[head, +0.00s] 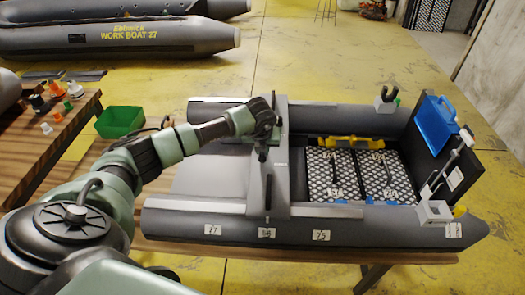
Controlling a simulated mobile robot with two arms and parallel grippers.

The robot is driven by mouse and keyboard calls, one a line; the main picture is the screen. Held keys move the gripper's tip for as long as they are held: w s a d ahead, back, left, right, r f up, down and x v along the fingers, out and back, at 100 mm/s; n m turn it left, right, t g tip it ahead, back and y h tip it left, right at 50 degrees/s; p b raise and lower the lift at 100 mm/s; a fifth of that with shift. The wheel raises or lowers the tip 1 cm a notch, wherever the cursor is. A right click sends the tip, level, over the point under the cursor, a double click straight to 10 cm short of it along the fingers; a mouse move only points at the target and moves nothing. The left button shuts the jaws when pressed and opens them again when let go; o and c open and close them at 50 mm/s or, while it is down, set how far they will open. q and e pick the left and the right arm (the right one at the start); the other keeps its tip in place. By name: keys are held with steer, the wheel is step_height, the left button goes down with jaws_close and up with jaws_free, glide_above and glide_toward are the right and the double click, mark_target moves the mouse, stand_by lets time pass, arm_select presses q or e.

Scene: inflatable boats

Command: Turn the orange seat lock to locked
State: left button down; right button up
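A grey inflatable boat (390,228) lies on a wooden stand in the middle of the head view. A dark grey bench seat (297,115) crosses it from side to side. My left arm reaches in from the left, and its gripper (262,154) points down at the seat, around its middle. The fingers are small and dark against the seat, so I cannot tell whether they are open or touching anything. I cannot make out an orange seat lock; the arm covers part of the seat. My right gripper is not in view.
Patterned floor panels (343,182) lie right of the seat, with a yellow part (342,141) behind them.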

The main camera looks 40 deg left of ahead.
mark_target(262, 165)
arm_select(q)
steer(key=shift+w+r+n, duration=0.1)
steer(key=shift+r+n, duration=0.05)
steer(key=shift+n, duration=0.15)
steer(key=c, duration=1.4)
jaws_free()
steer(key=shift+o, duration=0.2)
steer(key=b+v, duration=0.1)
steer(key=v, duration=0.6)
steer(key=shift+r, duration=0.3)
steer(key=shift+d, duration=0.15)
